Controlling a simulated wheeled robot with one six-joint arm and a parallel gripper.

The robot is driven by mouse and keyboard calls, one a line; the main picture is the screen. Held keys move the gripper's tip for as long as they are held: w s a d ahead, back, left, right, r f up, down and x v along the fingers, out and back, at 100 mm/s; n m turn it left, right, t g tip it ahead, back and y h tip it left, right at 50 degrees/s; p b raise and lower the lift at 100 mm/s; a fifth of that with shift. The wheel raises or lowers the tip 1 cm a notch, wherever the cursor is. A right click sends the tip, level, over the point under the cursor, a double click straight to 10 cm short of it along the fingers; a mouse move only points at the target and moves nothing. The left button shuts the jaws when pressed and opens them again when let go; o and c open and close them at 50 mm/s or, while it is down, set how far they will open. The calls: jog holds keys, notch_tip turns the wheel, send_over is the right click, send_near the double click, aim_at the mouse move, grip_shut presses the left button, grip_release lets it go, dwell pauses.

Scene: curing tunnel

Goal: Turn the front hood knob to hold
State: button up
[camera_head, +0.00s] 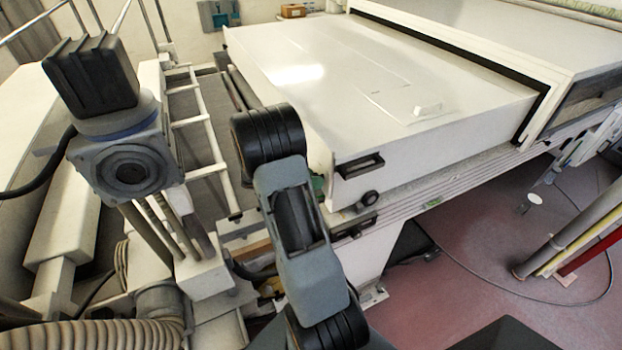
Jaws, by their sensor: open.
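A small round black knob (370,198) sits low on the near end face of the white hood (465,135), close to its left corner. A black recessed handle (360,165) is just above it. The knob's markings and setting are too small to read. My grey and black arm (300,225) rises from the bottom centre, left of the knob and apart from it in the picture. My gripper does not show in this view.
A second black handle (355,228) is on the frame below the hood. A motor unit (125,165) and a ribbed hose (90,335) stand at the left. Pipes (575,230) lean at the right. The reddish floor (450,290) is mostly open, with a thin cable across it.

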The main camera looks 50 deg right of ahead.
jog(key=b+v, duration=0.3)
jog(key=v, duration=1)
jog(key=shift+w+a+r, duration=0.15)
jog(key=shift+w+a, duration=0.05)
jog(key=shift+a, duration=0.1)
